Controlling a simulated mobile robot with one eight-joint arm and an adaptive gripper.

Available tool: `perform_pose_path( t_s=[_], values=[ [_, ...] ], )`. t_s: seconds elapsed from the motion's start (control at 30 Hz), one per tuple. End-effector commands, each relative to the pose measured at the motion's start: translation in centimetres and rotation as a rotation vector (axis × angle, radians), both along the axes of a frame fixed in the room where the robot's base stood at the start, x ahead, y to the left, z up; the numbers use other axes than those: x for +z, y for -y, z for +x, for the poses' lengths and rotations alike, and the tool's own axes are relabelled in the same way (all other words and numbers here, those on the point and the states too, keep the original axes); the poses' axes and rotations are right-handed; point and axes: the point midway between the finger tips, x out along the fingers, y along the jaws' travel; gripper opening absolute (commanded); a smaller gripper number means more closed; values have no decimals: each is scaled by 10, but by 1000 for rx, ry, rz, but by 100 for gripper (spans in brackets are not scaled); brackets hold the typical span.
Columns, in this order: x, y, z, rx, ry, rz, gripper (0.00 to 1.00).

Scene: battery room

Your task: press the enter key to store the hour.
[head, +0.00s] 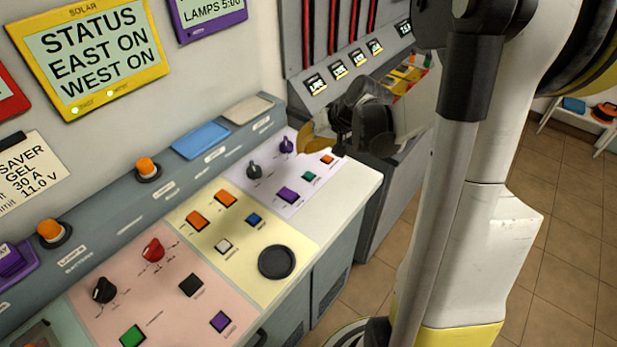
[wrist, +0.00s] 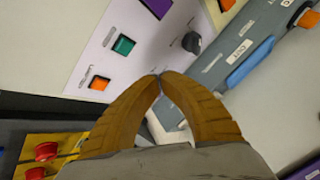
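My gripper (head: 318,140) is above the far end of the lilac panel (head: 345,180) on the console. In the wrist view its two tan fingertips (wrist: 160,76) meet, with nothing visible between them. The lilac panel holds an orange key (head: 327,159), a green key (head: 309,176) and a larger purple key (head: 288,195). The wrist view also shows the orange key (wrist: 99,83) and green key (wrist: 123,46), left of the fingertips and apart from them. The small labels are too blurred to read, so I cannot tell which key is enter.
A purple knob (head: 286,145) and a dark knob (head: 254,171) stand on the lilac panel. A yellow panel (head: 290,245) with more keys adjoins it. A yellow-framed status screen (head: 90,55) hangs on the wall. A grey cabinet with small displays (head: 340,69) stands beyond the console.

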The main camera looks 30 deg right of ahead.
Motion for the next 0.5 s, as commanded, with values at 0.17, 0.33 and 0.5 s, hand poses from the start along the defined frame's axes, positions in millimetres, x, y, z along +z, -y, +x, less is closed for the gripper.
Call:
perform_pose_path(
  t_s=[0.17, 0.33, 0.5],
  values=[
    [-31, 0, 0, 0, 0, 0, 0],
    [-55, 0, 0, 0, 0, 0, 0],
    [-66, 0, 0, 0, 0, 0, 0]
  ],
)
